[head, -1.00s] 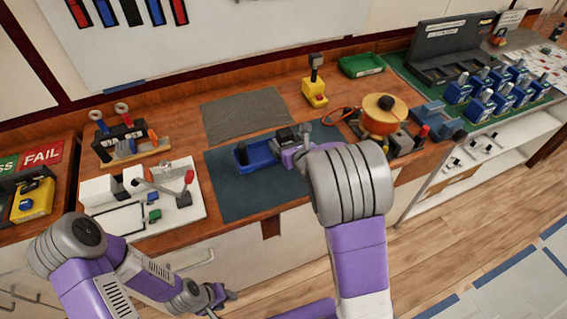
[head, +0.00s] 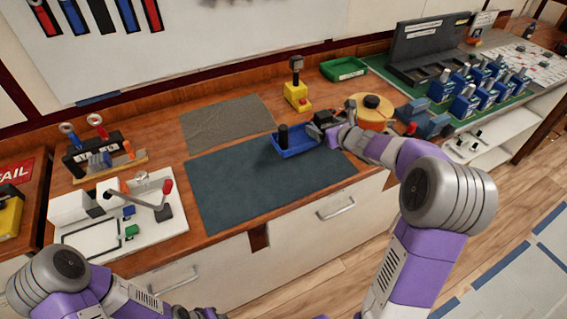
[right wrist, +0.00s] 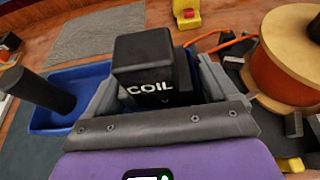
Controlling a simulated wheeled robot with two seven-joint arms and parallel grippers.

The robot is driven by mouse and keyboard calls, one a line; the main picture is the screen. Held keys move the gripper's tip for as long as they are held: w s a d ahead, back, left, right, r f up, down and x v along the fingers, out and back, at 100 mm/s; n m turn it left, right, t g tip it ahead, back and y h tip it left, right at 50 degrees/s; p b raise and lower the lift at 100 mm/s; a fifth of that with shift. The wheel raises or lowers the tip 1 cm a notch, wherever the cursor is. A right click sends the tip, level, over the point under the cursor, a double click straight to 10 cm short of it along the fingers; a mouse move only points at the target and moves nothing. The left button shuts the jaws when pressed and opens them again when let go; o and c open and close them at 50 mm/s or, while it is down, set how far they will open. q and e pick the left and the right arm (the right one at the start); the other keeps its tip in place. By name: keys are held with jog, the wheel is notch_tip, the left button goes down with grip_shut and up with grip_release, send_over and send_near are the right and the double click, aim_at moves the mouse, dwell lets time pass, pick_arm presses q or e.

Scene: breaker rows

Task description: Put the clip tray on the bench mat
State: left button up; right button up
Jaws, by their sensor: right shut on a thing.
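The clip tray, which I take to be the blue tray (head: 290,152), is over the back right part of the dark bench mat (head: 235,190). Whether it touches the mat is unclear. A black post (head: 283,136) stands at its left end. My right gripper (head: 322,131) is at its right end, shut around a black block marked COIL (right wrist: 150,75) that seems to belong to the tray. The right wrist view shows the jaws on both sides of this block, and the blue tray (right wrist: 45,118) beside it.
An orange-red spool (head: 370,110) stands close right of my right gripper. A yellow device (head: 296,95) and a green tray (head: 344,68) are behind. A grey mat (head: 225,122) lies behind the bench mat. A white board (head: 110,225) with a lever is at left. The mat's left and middle are clear.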

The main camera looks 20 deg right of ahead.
aim_at(320, 156)
notch_tip(320, 156, down, 9)
jog(key=b, duration=0.3)
jog(key=shift+f, duration=0.1)
jog(key=shift+f+b, duration=0.15)
jog(key=shift+b, duration=0.15)
jog(key=o, duration=1.1)
